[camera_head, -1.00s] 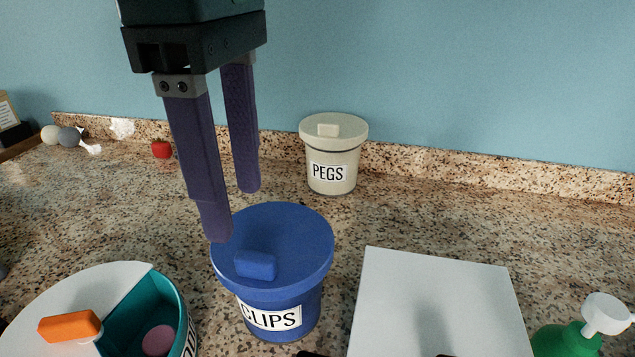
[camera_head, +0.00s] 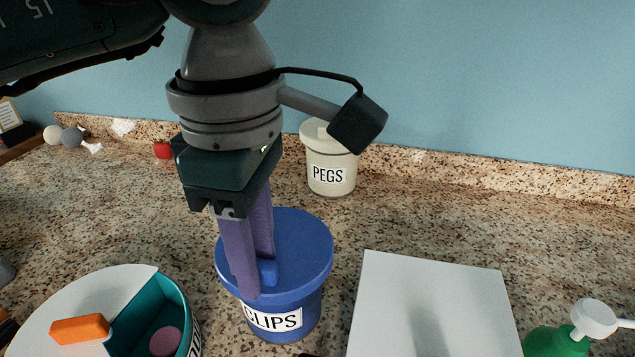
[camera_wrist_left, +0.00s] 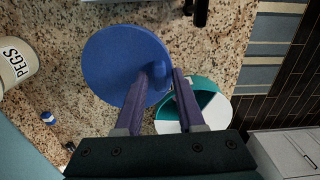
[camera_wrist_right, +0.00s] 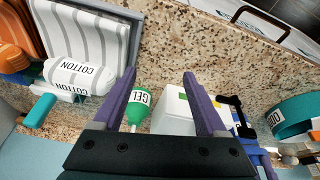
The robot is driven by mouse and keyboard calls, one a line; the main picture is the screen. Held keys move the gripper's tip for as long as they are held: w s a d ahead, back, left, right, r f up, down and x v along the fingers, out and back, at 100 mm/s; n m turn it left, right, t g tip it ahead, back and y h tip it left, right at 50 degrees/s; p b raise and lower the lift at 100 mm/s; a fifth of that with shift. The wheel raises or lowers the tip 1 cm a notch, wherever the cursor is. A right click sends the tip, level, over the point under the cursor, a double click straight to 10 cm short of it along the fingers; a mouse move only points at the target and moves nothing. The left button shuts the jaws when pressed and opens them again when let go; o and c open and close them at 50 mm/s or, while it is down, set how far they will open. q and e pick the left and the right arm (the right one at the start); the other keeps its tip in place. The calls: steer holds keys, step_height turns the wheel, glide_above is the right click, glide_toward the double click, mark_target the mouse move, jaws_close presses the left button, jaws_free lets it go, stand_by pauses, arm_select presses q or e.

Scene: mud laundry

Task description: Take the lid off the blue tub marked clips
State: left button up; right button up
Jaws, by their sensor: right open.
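The blue tub marked CLIPS (camera_head: 273,319) stands upright on the counter with its round blue lid (camera_head: 305,246) on. The lid's blue knob (camera_head: 267,272) is partly hidden behind a finger. My left gripper (camera_head: 256,275) points down over the lid, its purple fingers at the knob. In the left wrist view the lid (camera_wrist_left: 110,60) fills the area beyond the fingers, and the left gripper (camera_wrist_left: 166,72) has a gap between its fingertips, with the knob at that gap. My right gripper (camera_wrist_right: 158,72) is open and empty in the right wrist view, over the counter.
A cream tub marked PEGS (camera_head: 331,172) stands behind, near the left wrist. A teal tub (camera_head: 183,305) with a partial white lid and orange knob (camera_head: 80,328) is at left. A white box (camera_head: 430,300) is close on the right, beside a green pump bottle (camera_head: 560,341).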

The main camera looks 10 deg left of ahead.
arm_select(q)
jaws_close()
steer(key=shift+r, duration=0.1)
stand_by(0.4)
